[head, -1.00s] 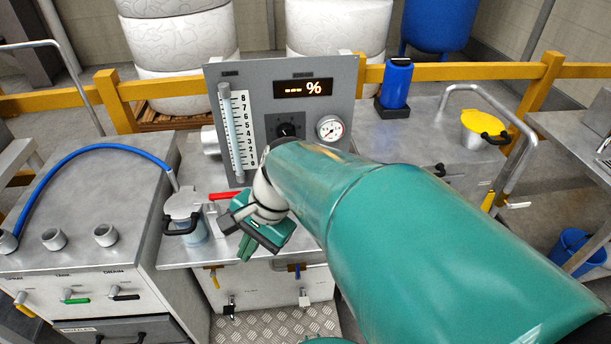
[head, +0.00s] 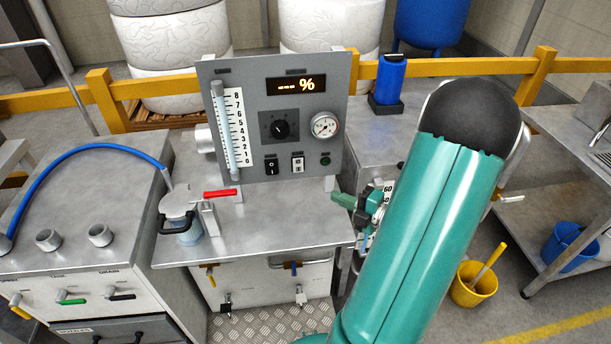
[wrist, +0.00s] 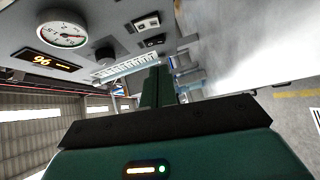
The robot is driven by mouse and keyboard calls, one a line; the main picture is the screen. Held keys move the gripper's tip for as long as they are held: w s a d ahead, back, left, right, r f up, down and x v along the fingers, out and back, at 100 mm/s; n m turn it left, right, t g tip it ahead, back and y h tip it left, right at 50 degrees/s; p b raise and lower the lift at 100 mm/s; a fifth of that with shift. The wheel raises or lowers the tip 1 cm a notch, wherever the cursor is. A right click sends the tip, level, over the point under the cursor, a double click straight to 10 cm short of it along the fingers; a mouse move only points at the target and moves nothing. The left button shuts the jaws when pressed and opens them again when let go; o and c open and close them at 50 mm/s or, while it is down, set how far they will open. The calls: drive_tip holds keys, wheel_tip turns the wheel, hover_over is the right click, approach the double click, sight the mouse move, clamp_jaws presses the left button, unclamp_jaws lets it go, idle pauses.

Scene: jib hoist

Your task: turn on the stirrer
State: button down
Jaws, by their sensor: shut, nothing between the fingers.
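My gripper (head: 342,200) is shut and empty, below and right of the panel's lower right corner, apart from the switches. In the wrist view, its green fingers (wrist: 160,86) lie below two switches (wrist: 147,22).
A round gauge (head: 324,125) and a tall level scale (head: 232,130) are on the panel. A lidded jar (head: 180,215) and a red lever (head: 220,193) are on the bench to the left. The bench top (head: 270,225) before the panel is mostly clear.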

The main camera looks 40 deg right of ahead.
drive_tip(key=shift+w, duration=0.1)
approach(296, 171)
drive_tip(key=w+a, duration=0.2)
drive_tip(key=a, duration=0.2)
drive_tip(key=w, duration=0.1)
drive_tip(key=w+d, duration=0.2)
drive_tip(key=w, duration=0.1)
drive_tip(key=shift+d+f, duration=0.25)
drive_tip(key=shift+w+d+f, duration=0.1)
drive_tip(key=shift+w+d, duration=0.05)
idle(0.4)
